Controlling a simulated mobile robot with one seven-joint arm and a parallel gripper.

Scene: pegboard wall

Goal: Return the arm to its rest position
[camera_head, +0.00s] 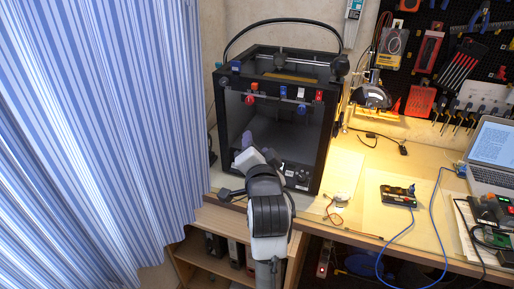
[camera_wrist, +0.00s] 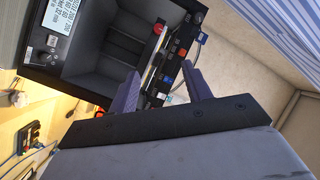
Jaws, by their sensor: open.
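My arm (camera_head: 268,215) reaches up from the bottom middle of the head view, bent toward the black 3D printer (camera_head: 275,110). My gripper (camera_head: 246,141), with purple-grey fingers, is in front of the printer's open front, toward its lower left. In the wrist view the two fingers of my gripper (camera_wrist: 160,72) are spread apart with nothing held between them. The printer's dark inside (camera_wrist: 125,45) shows beyond the fingertips, turned on its side. I cannot tell whether the fingers are inside the printer's opening or just before it.
A blue striped curtain (camera_head: 95,120) hangs close on the left. The wooden workbench (camera_head: 345,165) carries a lit lamp (camera_head: 370,95), a small black device (camera_head: 398,195) with a blue cable, and a laptop (camera_head: 492,150). A shelf (camera_head: 215,235) stands below. Pegboard tools hang at upper right.

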